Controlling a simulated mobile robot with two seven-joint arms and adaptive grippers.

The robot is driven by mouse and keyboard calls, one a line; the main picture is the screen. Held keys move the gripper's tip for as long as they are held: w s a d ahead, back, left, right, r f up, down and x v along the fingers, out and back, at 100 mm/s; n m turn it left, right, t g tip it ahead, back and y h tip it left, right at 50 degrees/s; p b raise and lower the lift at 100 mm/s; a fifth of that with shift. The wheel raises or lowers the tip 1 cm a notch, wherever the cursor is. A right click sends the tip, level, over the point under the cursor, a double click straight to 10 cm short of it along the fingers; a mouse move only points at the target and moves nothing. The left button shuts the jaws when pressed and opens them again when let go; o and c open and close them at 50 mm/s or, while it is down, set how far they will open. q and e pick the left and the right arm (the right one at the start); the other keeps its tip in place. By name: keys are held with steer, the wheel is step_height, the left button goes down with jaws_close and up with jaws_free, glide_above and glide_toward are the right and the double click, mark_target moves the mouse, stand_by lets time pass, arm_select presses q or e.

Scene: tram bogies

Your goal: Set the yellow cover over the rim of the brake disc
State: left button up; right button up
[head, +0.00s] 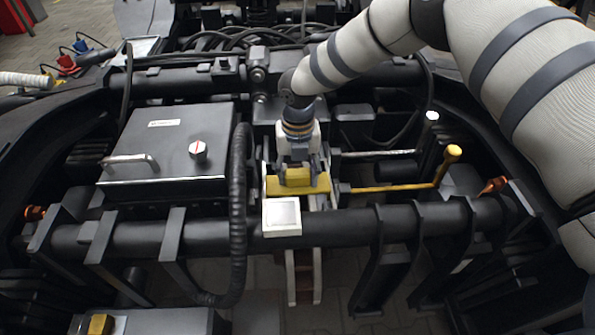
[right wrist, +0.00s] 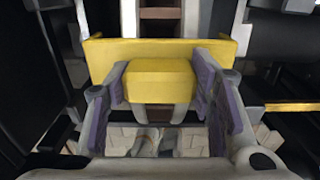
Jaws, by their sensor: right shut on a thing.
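The yellow cover (head: 318,184) is a block with a raised middle grip. My right gripper (head: 297,174) points down and is shut on this grip; the fingers stand on both sides of it in the right wrist view (right wrist: 161,85). The brake disc (head: 304,278) shows edge-on, with pale side faces and brown ribs between them. It also shows beyond the cover in the right wrist view (right wrist: 161,27). The cover lies across the line of the disc and hides part of its rim. I cannot tell whether they touch. My left gripper is not in view.
A black cross tube (head: 345,226) runs in front of the cover, with a pale square box (head: 282,217) on it. A black case (head: 170,150) and a thick hose (head: 238,200) stand left. A yellow-ended lever (head: 420,186) lies close on the right.

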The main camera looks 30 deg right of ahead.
steer(key=o, duration=1.3)
